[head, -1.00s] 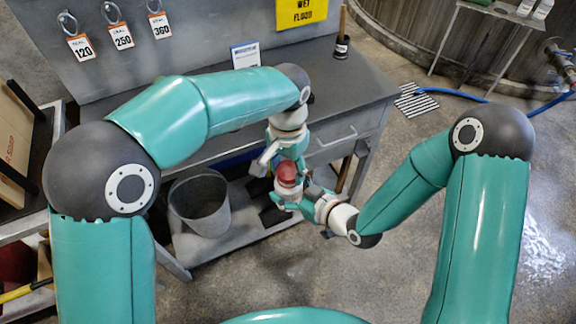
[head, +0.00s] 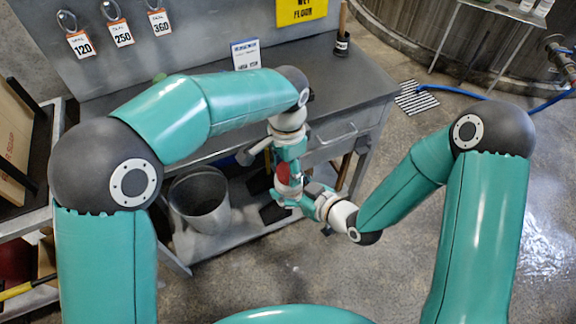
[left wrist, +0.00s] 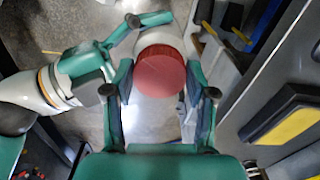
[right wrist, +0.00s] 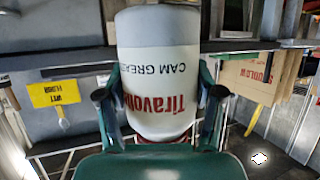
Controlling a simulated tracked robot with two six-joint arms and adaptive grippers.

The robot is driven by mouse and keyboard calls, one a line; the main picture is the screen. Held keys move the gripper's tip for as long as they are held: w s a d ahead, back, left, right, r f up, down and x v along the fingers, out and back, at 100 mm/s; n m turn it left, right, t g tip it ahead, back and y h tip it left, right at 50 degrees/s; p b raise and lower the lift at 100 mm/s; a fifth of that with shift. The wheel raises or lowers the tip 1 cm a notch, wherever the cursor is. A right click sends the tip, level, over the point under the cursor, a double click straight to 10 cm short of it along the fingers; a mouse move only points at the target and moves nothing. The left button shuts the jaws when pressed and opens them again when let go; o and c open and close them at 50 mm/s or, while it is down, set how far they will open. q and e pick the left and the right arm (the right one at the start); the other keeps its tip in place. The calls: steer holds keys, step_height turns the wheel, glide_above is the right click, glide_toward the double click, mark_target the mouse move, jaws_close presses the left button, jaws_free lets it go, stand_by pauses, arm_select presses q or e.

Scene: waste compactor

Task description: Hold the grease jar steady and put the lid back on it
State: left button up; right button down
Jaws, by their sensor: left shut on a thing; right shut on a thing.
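The red lid (left wrist: 160,72) is between the fingers of my left gripper (left wrist: 160,88), which is shut on it. The white grease jar (right wrist: 160,45), with red and dark lettering upside down in the right wrist view, is held by its side in my right gripper (right wrist: 160,95). In the head view the lid (head: 283,173) sits right over the jar, below my left gripper (head: 291,160). The jar's white body (left wrist: 158,38) shows just beyond the lid in the left wrist view. The lid hides the jar's mouth, so I cannot tell whether they touch or how the lid is seated.
Behind the grippers is a grey workbench (head: 350,82) with a drawer and a small sign (head: 246,55) on top. A grey bucket (head: 200,200) stands on its lower shelf. The floor (head: 400,280) at the front right is clear.

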arm_select(q)
steer(key=m, duration=0.4)
steer(key=shift+w, duration=0.1)
steer(key=m, duration=0.4)
steer(key=shift+w+m, duration=0.15)
steer(key=shift+m, duration=0.25)
steer(key=m, duration=0.6)
steer(key=shift+w, duration=0.15)
steer(key=m, duration=0.6)
steer(key=shift+w+d, duration=0.1)
steer(key=m, duration=0.4)
steer(key=shift+d+m, duration=0.1)
steer(key=shift+m, duration=0.3)
steer(key=m, duration=0.3)
steer(key=shift+m, duration=0.4)
steer(key=o, duration=0.9)
steer(key=shift+d, duration=0.1)
